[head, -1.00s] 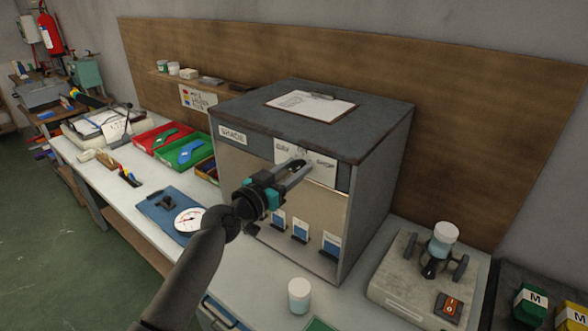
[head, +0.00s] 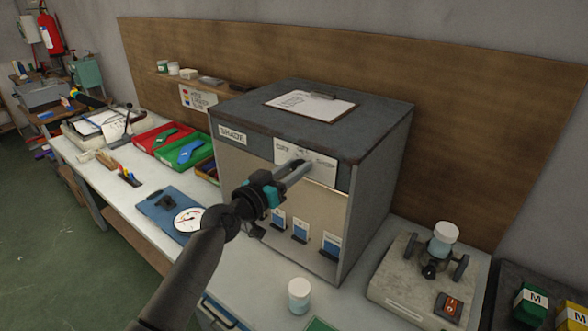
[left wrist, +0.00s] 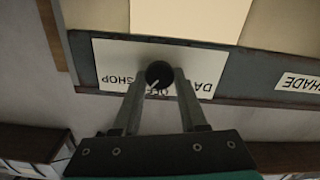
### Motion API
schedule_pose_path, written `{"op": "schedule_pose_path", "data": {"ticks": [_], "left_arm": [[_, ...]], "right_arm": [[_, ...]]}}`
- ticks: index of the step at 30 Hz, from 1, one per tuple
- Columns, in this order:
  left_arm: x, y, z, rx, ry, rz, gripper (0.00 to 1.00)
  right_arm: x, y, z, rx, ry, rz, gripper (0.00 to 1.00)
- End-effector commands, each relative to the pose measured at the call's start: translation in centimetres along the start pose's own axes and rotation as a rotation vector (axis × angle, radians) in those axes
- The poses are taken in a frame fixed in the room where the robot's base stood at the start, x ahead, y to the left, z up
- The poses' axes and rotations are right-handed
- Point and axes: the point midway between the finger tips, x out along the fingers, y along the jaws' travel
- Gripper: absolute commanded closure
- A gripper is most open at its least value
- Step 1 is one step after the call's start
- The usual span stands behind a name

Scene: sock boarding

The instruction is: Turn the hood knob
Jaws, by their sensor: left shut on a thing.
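The hood is a grey box (head: 378,185) on the bench, with an open front. Its black round knob (left wrist: 158,74) sits on a white label plate (left wrist: 108,62) that reads DAY, OFF and SHOP, upside down in the left wrist view. A pale pointer line shows on the knob. My left gripper (head: 298,169) reaches the plate from the front, and its two fingers are shut on the knob, one on each side. In the head view the gripper mostly hides the knob. My right gripper is not in view.
A clipboard (head: 310,105) lies on the hood's top. Several blue-and-white cards (head: 300,231) stand inside the hood. A lidded jar (head: 299,295) stands in front. A grey device (head: 405,278) is to the right, and red and green trays (head: 185,152) are to the left.

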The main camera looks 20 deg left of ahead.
Motion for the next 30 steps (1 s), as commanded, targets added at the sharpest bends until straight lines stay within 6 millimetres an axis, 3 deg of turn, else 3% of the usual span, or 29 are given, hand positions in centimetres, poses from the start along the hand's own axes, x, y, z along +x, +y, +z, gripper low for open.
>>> {"op": "schedule_pose_path", "data": {"ticks": [18, 30], "left_arm": [[0.00, -0.17, 0.08, -0.514, -0.001, -0.001, 1.00], [-0.01, -0.22, 0.14, -0.668, -0.001, -0.001, 1.00]], "right_arm": [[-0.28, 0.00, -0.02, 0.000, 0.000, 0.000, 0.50], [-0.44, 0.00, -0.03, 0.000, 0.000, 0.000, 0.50]]}}
